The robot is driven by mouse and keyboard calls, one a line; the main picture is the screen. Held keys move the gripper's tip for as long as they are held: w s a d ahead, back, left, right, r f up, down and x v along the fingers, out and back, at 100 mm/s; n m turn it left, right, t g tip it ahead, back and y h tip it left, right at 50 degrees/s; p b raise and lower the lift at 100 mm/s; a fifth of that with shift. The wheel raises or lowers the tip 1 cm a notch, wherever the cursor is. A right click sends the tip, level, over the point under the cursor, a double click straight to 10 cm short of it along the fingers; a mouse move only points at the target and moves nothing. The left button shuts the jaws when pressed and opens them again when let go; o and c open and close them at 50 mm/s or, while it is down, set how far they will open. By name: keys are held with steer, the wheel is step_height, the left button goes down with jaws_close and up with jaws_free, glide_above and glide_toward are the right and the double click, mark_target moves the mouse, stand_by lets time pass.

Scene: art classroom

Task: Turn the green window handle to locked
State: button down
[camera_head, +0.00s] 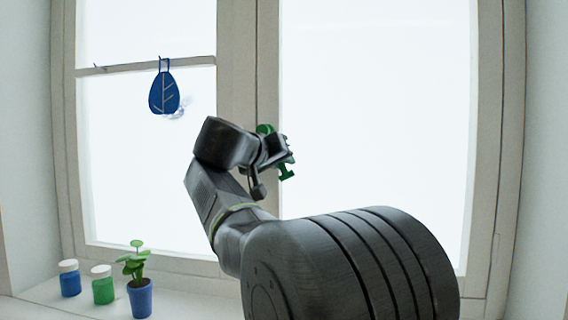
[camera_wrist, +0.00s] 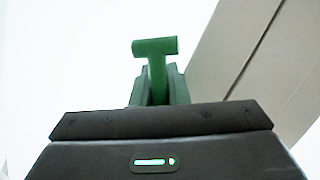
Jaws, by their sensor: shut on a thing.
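The green window handle (camera_head: 286,173) is on the window frame's middle post, partly hidden behind my gripper in the head view. Its T-shaped end shows past the fingers at the lower right, and a green part shows above them. In the wrist view the green handle (camera_wrist: 155,48) stands up between the two fingers, with its crossbar beyond the tips. My gripper (camera_head: 272,160) is shut on the handle; its fingers also show in the wrist view (camera_wrist: 158,88). The handle's mount is mostly hidden, and I cannot tell its exact angle.
On the sill at the lower left stand a blue paint jar (camera_head: 70,279), a green paint jar (camera_head: 102,285) and a potted plant (camera_head: 139,297). The right pane (camera_head: 380,120) is clear.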

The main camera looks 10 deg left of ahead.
steer(key=c, duration=1.4)
jaws_free()
steer(key=shift+d, duration=0.1)
